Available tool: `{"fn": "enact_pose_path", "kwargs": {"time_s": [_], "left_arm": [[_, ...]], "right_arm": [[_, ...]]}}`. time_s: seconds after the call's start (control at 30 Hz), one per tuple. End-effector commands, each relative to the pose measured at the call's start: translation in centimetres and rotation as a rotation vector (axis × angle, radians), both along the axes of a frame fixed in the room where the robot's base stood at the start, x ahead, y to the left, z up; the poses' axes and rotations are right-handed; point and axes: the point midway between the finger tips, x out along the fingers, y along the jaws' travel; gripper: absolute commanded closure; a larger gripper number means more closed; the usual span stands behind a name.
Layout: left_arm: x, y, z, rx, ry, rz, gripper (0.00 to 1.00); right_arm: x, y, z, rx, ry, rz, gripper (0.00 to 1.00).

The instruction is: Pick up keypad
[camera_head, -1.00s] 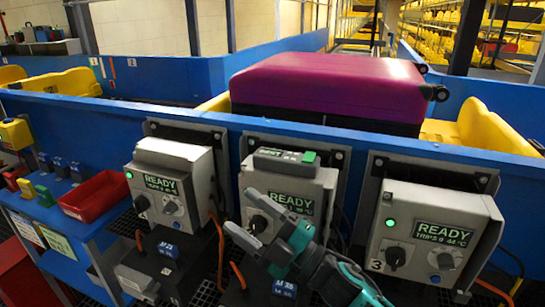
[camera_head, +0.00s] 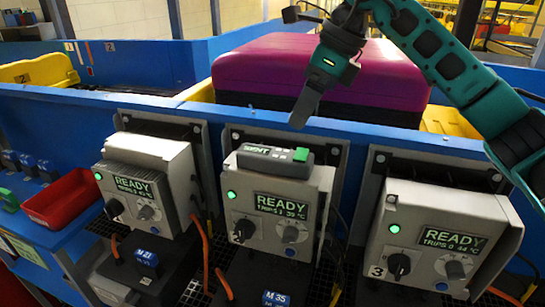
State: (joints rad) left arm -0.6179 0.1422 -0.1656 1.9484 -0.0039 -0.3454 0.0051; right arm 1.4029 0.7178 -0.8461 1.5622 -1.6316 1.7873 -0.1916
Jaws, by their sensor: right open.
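The keypad (camera_head: 268,158) is a dark grey handheld unit with a small lit display and a green end. It lies flat on top of the middle control box (camera_head: 318,185), whose screen reads READY. My right gripper (camera_head: 303,108) points down just above and slightly right of the keypad, apart from it. It is seen edge-on, so one finger mostly hides the other, but it is open and empty. My left gripper is not in view.
Similar boxes stand left (camera_head: 160,160) and right (camera_head: 440,205) of the middle one, with orange cables below. A blue conveyor wall (camera_head: 400,140) runs behind, with a purple suitcase (camera_head: 250,75) beyond. A red bin (camera_head: 65,197) sits at left.

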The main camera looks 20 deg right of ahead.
Motion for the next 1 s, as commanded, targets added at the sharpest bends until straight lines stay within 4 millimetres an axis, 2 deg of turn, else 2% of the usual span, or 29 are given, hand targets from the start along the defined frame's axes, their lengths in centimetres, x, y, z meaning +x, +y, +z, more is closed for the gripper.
{"fn": "enact_pose_path", "kwargs": {"time_s": [0.4, 0.67, 1.0], "left_arm": [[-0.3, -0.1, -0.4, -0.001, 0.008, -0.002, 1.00], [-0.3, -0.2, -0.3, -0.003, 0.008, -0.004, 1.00], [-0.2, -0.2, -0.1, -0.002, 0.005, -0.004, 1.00]], "right_arm": [[1.5, 1.9, -6.0, -0.012, 0.000, -0.004, 0.32], [2.0, 2.6, -7.3, -0.011, 0.000, -0.004, 0.32], [3.6, 4.4, -11.1, -0.010, -0.001, -0.004, 0.32]]}}
